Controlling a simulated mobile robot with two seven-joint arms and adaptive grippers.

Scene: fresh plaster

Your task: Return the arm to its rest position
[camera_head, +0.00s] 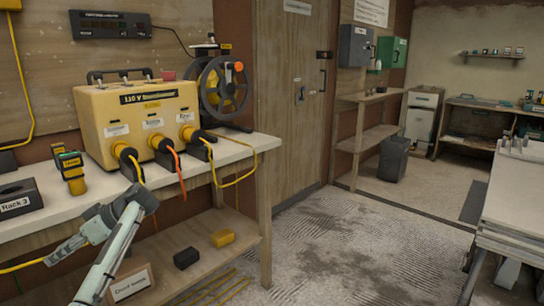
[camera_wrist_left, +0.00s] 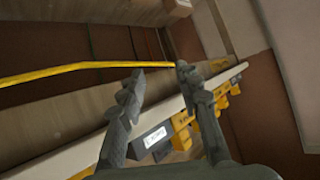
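My left arm (camera_head: 112,255) rises from the bottom of the head view and bends left in front of the workbench. Its gripper (camera_head: 58,252) points left, just off the bench's front edge. In the left wrist view the two grey fingers (camera_wrist_left: 161,72) are apart, with nothing clearly gripped between them. A yellow cable (camera_wrist_left: 70,73) runs across the wrist view and passes at the fingertips; I cannot tell whether it touches them. My right gripper is not in view.
The workbench (camera_head: 232,160) bears a yellow transformer box (camera_head: 133,105) with plugged cables, a cable reel (camera_head: 222,88) and a dark Rack 3 block (camera_head: 16,199). Its lower shelf (camera_head: 205,252) holds a cardboard box (camera_head: 130,283) and small blocks. Dusty floor (camera_head: 355,245) is open to the right.

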